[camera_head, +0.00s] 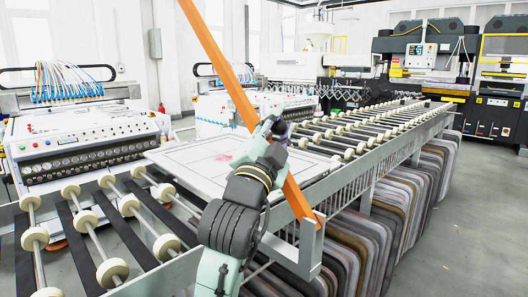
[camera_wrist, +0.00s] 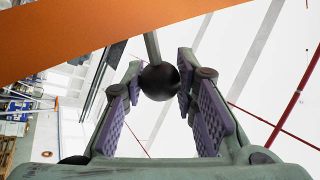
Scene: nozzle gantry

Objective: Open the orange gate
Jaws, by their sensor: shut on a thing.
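The orange gate (camera_head: 238,95) is a long flat bar. In the head view it slants from the top edge down to a grey bracket (camera_head: 307,240) on the near side of the conveyor. It also crosses the top left of the wrist view (camera_wrist: 90,30). My gripper (camera_head: 276,128) is beside the bar, partway along it. In the wrist view, a black ball knob (camera_wrist: 159,82) on a thin grey rod sits between the purple-padded fingers, and they are shut on it.
A white panel (camera_head: 195,165) lies on the roller conveyor (camera_head: 345,130) behind my arm. Several rounded panels (camera_head: 400,195) stand under the conveyor. Machines stand at the left and back. The floor at right (camera_head: 470,220) is clear.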

